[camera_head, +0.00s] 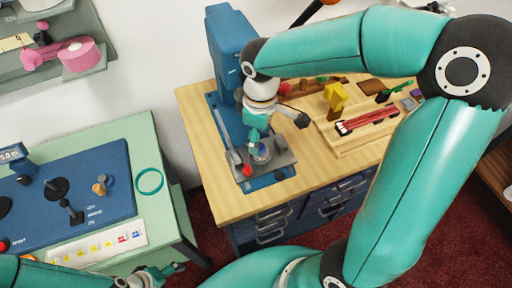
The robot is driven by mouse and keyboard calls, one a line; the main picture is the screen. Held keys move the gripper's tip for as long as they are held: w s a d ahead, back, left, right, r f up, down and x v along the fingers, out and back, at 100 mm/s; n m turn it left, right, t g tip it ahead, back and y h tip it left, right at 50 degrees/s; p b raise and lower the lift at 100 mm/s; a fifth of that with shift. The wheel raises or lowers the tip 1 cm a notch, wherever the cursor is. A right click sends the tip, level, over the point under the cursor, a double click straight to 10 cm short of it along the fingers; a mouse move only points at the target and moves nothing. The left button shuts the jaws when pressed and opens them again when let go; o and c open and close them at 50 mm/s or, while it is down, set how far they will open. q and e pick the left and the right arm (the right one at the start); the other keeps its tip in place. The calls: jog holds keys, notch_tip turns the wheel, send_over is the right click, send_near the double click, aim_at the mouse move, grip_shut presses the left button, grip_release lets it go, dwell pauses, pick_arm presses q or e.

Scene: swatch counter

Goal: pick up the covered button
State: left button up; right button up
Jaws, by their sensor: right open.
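A small round blue-grey piece (262,153), which looks like the covered button, sits on the grey plate (282,163) of the blue press (229,38). My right gripper (277,131) reaches down from above, its fingers spread and open. One finger is just above and left of the round piece; the darker finger is up and to the right. The gripper partly hides the press, and contact with the piece cannot be told. My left gripper (158,277) is low at the bottom edge, partly cut off, away from the press; its opening cannot be made out.
A red knob (247,170) stands at the plate's left front. A wooden tray (348,148) with red, yellow and green items lies to the right. The wooden top's front left (225,205) is clear.

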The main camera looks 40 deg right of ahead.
notch_tip(320, 180, down, 3)
jog(key=shift+f, duration=0.15)
jog(key=shift+c, duration=0.2)
jog(key=c, duration=0.8)
jog(key=shift+c, duration=0.2)
